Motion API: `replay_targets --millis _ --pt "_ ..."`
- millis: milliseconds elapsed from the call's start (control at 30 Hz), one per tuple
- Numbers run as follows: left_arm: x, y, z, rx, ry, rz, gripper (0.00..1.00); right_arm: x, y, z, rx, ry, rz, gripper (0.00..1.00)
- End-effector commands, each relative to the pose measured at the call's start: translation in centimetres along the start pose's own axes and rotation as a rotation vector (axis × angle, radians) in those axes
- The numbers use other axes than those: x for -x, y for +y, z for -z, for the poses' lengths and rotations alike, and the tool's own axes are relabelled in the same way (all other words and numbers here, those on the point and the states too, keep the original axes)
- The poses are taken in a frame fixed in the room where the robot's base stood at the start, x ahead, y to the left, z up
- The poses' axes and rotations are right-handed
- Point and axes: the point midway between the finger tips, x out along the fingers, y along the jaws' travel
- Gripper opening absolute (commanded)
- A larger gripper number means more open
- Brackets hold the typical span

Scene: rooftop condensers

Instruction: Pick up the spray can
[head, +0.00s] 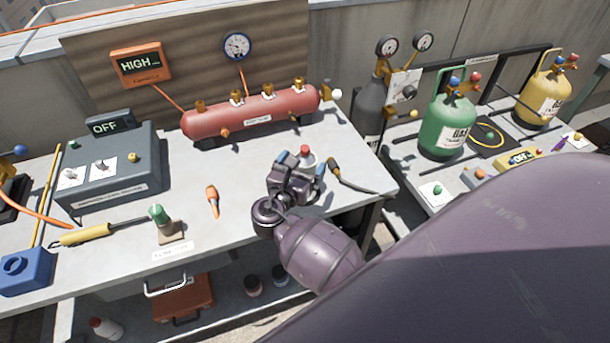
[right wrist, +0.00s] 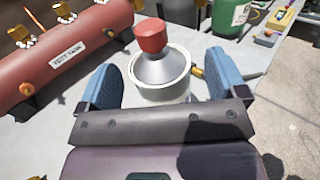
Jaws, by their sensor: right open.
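The spray can (right wrist: 165,75) has a red cap, a grey domed shoulder and a pale body. In the right wrist view it stands upright between the two blue fingers of my right gripper (right wrist: 163,85), with a visible gap on each side. In the head view the can's red cap (head: 305,150) shows just beyond my right gripper (head: 297,172), which hides most of its body. My right gripper is open and reaches over the right part of the workbench (head: 235,175). My left gripper is not in view.
A red tank (head: 250,112) with brass valves lies behind the can. A dark-handled torch-like tool (head: 345,178) lies just right of it. An orange-handled tool (head: 212,200) lies to the left. Green (head: 447,125) and yellow gas cylinders (head: 545,92) stand on the right-hand bench.

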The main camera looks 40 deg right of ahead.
Motion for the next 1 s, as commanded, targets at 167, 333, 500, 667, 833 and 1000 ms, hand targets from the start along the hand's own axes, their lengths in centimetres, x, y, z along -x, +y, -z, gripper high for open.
replay_targets --millis 167,333,500,667,833,1000 --pt "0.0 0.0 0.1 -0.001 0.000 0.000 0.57 -1.7 0.0 0.0 0.001 0.000 0.001 0.91" --pt "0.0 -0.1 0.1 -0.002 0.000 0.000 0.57 -1.8 0.0 0.0 0.000 0.001 0.001 0.91" --pt "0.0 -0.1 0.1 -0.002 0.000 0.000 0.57 -1.8 0.0 0.0 0.000 0.001 0.000 0.71" --pt "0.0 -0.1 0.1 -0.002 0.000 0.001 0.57 -1.8 0.0 0.0 0.000 0.001 0.000 0.46" --pt "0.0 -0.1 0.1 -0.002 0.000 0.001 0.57 -1.8 0.0 0.0 0.000 0.001 0.000 0.20" --pt "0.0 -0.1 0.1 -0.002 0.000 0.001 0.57 -1.8 0.0 -0.1 -0.001 -0.001 0.000 0.01"
